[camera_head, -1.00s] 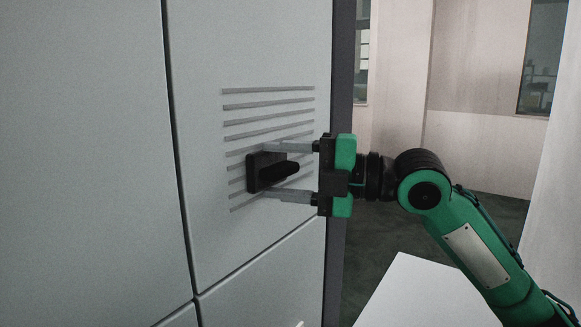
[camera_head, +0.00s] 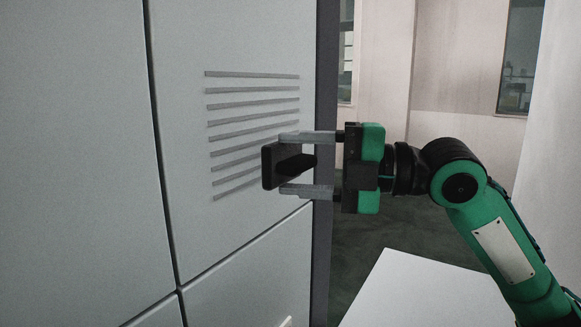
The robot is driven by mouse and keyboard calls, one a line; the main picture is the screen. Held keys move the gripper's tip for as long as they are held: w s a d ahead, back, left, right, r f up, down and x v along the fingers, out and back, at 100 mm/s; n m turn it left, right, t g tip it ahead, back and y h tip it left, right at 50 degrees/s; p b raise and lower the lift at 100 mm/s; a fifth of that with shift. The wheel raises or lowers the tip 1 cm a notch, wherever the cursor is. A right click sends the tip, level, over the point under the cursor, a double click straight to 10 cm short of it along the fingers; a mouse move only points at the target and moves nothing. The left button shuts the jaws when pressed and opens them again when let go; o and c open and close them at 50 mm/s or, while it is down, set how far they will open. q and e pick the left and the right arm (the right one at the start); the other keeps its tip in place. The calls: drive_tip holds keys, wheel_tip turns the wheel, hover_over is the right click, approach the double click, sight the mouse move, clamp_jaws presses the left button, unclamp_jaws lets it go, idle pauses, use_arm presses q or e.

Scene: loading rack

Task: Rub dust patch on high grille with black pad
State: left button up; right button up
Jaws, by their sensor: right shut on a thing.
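The grille (camera_head: 252,105) is a set of several grey horizontal slots in the pale panel, left of centre. I cannot make out a distinct dust patch on it; the pad covers a little of its lower right end. The black pad (camera_head: 269,168) is a dark block with a stubby handle, its flat face turned toward the panel. My right gripper (camera_head: 284,165) is shut on the pad, its grey fingers above and below the handle. The pad appears to stand off the panel, though the gap is hard to judge. My left gripper is out of view.
The pale cabinet front (camera_head: 75,160) fills the left, with dark seams between panels and a dark edge post (camera_head: 325,100) on its right. A white flat surface (camera_head: 420,295) lies low at right. Open floor (camera_head: 365,240) shows behind my right arm.

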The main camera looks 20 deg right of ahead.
drive_tip(key=shift+s+d+f+b, duration=0.1)
drive_tip(key=shift+s+d+b, duration=0.45)
drive_tip(key=shift+s, duration=0.1)
drive_tip(key=shift+s+d, duration=0.25)
drive_tip(key=shift+s, duration=0.05)
drive_tip(key=shift+s+d, duration=0.2)
drive_tip(key=shift+s, duration=0.1)
drive_tip(key=shift+w, duration=0.1)
